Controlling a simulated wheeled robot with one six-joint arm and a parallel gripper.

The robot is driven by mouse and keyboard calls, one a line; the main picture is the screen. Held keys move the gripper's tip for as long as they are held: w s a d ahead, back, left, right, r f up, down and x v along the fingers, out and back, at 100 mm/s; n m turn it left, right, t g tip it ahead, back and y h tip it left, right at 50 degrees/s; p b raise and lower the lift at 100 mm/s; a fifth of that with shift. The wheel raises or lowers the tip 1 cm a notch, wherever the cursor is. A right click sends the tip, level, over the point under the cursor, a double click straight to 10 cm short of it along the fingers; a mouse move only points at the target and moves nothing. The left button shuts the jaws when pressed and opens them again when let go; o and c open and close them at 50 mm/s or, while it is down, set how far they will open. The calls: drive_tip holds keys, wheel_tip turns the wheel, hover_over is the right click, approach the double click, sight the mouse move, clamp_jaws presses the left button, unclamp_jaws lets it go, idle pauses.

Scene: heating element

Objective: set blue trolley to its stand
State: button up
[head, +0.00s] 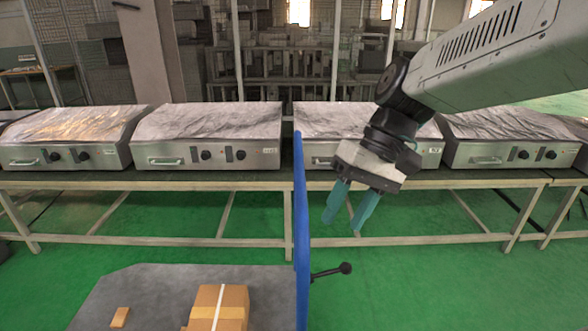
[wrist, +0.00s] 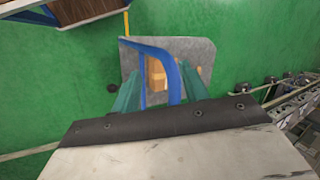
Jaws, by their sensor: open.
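The blue trolley shows in the head view as a grey deck (head: 150,290) with an upright blue handle (head: 302,230) at its right side. A cardboard box (head: 235,305) and a small cardboard piece (head: 120,317) lie on the deck. In the wrist view the deck (wrist: 200,52) and the curved blue handle (wrist: 172,70) appear beyond my fingers. My gripper (head: 342,226) is open and empty, pointing down, right of the handle in the head view. Its teal fingers also show in the wrist view (wrist: 158,72). I cannot identify the stand.
A long table (head: 200,180) with several steel heating units (head: 210,135) runs across the back. A black-knobbed lever (head: 332,271) sticks out right of the handle. A brown, blue-edged object (wrist: 75,10) is at the wrist view's top left. Green floor (head: 450,285) is clear at right.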

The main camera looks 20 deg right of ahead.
drive_tip(key=w+y, duration=0.4)
drive_tip(key=w, duration=0.4)
drive_tip(key=m+t+y, duration=0.3)
drive_tip(key=t+y, duration=0.3)
approach(299, 168)
drive_tip(key=w+a+f, duration=0.2)
drive_tip(key=w, duration=0.1)
drive_tip(key=x, duration=0.7)
drive_tip(key=shift+r, duration=0.1)
clamp_jaws()
